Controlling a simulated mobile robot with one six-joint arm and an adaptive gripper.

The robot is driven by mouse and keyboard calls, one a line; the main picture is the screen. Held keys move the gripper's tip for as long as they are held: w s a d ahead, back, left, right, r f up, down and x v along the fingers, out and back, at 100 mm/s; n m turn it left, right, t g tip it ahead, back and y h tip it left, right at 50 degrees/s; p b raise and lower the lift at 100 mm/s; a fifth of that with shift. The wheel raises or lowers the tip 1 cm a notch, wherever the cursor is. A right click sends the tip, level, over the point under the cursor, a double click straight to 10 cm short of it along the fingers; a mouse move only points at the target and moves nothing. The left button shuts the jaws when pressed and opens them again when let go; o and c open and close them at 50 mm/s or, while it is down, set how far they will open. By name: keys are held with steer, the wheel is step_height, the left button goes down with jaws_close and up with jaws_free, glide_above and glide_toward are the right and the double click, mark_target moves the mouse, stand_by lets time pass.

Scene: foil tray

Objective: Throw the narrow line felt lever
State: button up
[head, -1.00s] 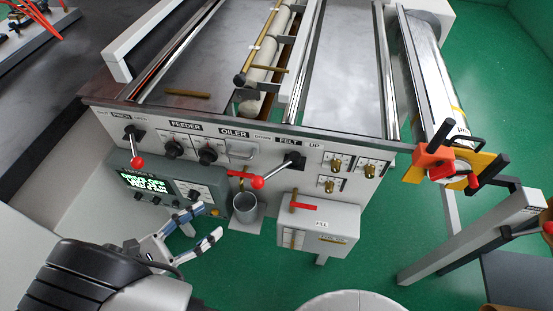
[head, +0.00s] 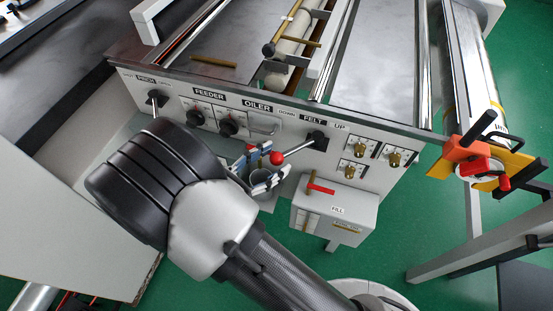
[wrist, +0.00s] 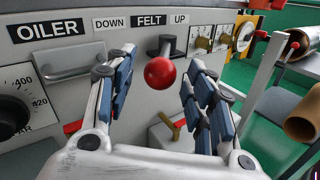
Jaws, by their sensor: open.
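The felt lever is a black hub (head: 318,141) with a thin metal rod and a red ball knob (head: 277,157). It sits under the FELT label, between DOWN and UP, and its rod points toward the lower left, on the DOWN side. In the wrist view the red knob (wrist: 160,72) appears between the fingers, in front of the dark hub (wrist: 165,45). My gripper (head: 275,166) is open, its fingertips at the knob, one on each side in the picture. I cannot tell whether either finger touches it. The gripper also shows in the wrist view (wrist: 162,60).
The pinch lever (head: 157,98) and feeder knobs (head: 228,127) are to the left. The oiler handle (head: 264,126) is beside the felt lever. A grey box with a red-handled valve (head: 335,208) stands below right. Brass toggles (head: 355,150) sit right of the hub.

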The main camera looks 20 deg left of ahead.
steer(key=shift+x, duration=0.95)
jaws_close()
